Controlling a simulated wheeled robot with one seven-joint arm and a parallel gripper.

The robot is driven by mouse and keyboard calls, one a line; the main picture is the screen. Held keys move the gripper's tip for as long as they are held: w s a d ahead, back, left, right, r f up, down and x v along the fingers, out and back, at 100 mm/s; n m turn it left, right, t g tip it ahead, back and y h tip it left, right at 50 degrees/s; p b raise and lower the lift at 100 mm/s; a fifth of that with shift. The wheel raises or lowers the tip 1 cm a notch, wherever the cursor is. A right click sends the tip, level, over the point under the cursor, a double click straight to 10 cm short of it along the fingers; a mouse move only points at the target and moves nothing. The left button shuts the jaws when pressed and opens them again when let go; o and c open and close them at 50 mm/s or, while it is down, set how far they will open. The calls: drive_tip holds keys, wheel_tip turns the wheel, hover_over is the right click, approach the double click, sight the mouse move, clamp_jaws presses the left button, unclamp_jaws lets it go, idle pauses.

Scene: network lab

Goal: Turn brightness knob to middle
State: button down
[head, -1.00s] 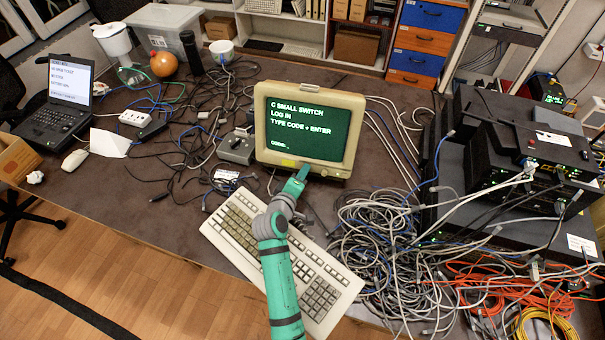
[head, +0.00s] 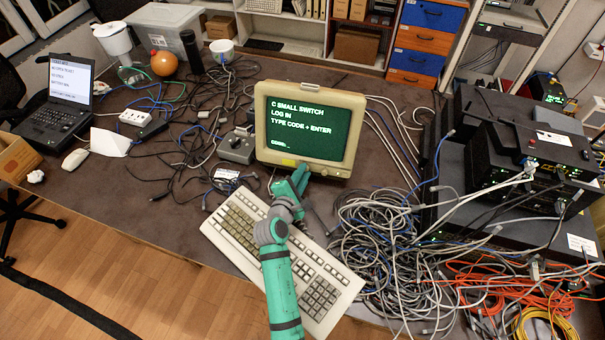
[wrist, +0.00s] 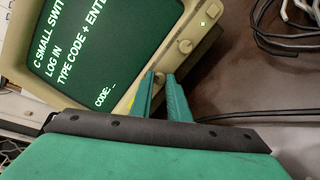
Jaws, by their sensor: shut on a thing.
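The beige monitor (head: 350,110) stands on the desk, its dark green screen showing bright green text. It also shows in the wrist view (wrist: 217,12). A round knob (wrist: 185,46) on its lower bezel is clear of my fingers. Another small knob (wrist: 160,77) lies between my fingertips, mostly covered by them; I cannot read which one is for brightness. My green gripper (head: 304,168) is at the monitor's lower front edge, above the keyboard. In the wrist view its fingers (wrist: 161,78) are closed in on the second knob.
A beige keyboard (head: 285,262) lies under my arm. A tangle of grey cables (head: 385,235) spreads to the right, close to my gripper. A grey box with a knob (head: 237,147) sits left of the monitor. Black network gear (head: 510,165) stands at the far right.

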drive_tip(key=shift+n, duration=0.6)
drive_tip(key=c, duration=1.7)
unclamp_jaws()
drive_tip(key=v, duration=1.1)
